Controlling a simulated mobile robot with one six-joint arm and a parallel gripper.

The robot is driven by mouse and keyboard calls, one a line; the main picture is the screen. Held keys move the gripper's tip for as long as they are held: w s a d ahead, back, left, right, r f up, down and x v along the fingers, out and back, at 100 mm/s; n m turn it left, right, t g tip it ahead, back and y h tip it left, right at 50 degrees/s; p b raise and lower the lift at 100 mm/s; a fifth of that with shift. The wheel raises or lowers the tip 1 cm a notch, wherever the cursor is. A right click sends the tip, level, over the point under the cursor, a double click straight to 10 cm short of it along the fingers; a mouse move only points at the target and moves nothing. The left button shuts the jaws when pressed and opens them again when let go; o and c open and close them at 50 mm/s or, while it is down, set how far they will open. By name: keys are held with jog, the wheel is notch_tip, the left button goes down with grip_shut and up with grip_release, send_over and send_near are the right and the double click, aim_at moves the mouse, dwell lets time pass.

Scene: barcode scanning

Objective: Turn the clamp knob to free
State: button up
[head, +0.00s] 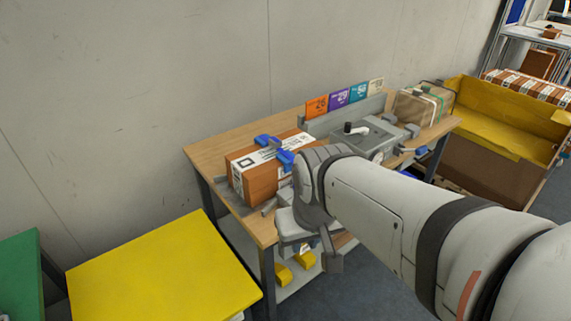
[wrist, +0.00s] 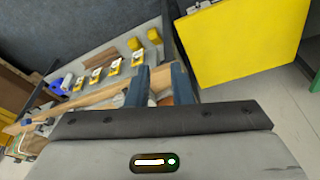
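A grey clamp fixture (head: 372,135) stands on the wooden table, with a black-and-white knob-like handle (head: 354,128) on top. An orange-brown box (head: 258,177) with white labels lies to its left, with blue pads (head: 268,140) at its top. I cannot tell for certain which part is the clamp knob. My gripper (wrist: 160,75) has its two dark fingers apart in the wrist view, at the table's front edge. A brownish, pale surface shows between them; I cannot tell whether they touch it.
The wooden table (head: 205,150) has coloured cards (head: 338,97) and a wrapped parcel (head: 425,103) at its back right. A yellow table (head: 165,270) stands at the front left. Several yellow pieces (head: 304,261) lie on the lower shelf. A yellow-lined bin (head: 495,115) stands at right.

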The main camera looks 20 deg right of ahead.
jog(key=w+d+f+m+t+h+b, duration=0.2)
jog(key=w+d+f+m+t+b, duration=0.3)
jog(key=w+d+f+b, duration=0.35)
jog(key=w+d+f+m+t+h+b, duration=0.1)
jog(key=w+d+f+m+t+b, duration=0.35)
jog(key=w+d+b, duration=0.55)
notch_tip(320, 180, down, 11)
jog(key=m+t+y+b, duration=0.4)
jog(key=t+y+b, duration=0.1)
jog(key=y+b, duration=0.5)
jog(key=b+x, duration=0.3)
jog(key=x, duration=0.5)
jog(key=shift+w+f+h, duration=0.2)
jog(key=shift+w+h, duration=0.1)
jog(key=shift+g, duration=0.25)
